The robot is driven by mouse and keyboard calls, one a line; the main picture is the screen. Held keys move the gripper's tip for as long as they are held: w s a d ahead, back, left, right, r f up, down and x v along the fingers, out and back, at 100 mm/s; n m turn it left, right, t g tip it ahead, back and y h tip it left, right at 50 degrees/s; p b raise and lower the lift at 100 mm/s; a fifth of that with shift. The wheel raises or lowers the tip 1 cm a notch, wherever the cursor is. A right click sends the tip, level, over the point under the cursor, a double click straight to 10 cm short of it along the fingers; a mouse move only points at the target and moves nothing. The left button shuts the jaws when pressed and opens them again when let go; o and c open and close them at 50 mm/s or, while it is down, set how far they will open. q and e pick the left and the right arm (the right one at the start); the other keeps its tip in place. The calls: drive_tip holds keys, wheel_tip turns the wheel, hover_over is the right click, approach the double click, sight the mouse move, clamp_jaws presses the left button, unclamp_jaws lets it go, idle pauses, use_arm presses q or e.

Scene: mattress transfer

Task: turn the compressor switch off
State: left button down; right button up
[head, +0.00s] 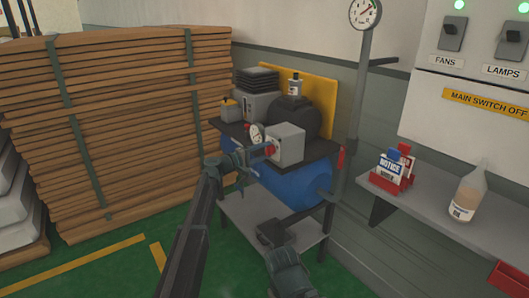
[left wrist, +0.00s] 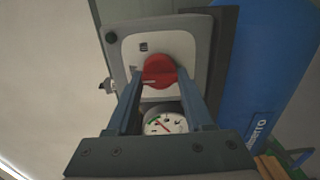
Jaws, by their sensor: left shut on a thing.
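The compressor has a blue tank (head: 296,184) on a grey stand, with a grey switch box (head: 290,143) on top. A red rotary switch (head: 270,150) sits on the box's left face. In the left wrist view the red switch (left wrist: 159,70) is round with a raised grip, on a pale plate. My left gripper (head: 256,158) reaches it from the left. In the left wrist view its two fingers (left wrist: 158,84) are shut on the switch, one on each side. My right gripper (head: 274,236) is low in front of the stand; its fingers are not clear.
A round gauge (head: 257,134) sits close beside the switch box. Strapped brown boards (head: 130,120) are stacked at left. A grey shelf (head: 440,210) at right holds a bottle (head: 467,195) and a red holder (head: 392,179). Wall switches (head: 452,33) are above. Green floor is open in front.

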use_arm(q)
drive_tip(key=shift+c, duration=1.4)
unclamp_jaws()
drive_tip(key=shift+a, duration=0.1)
drive_tip(key=v, duration=1.3)
drive_tip(key=shift+s+a, duration=0.25)
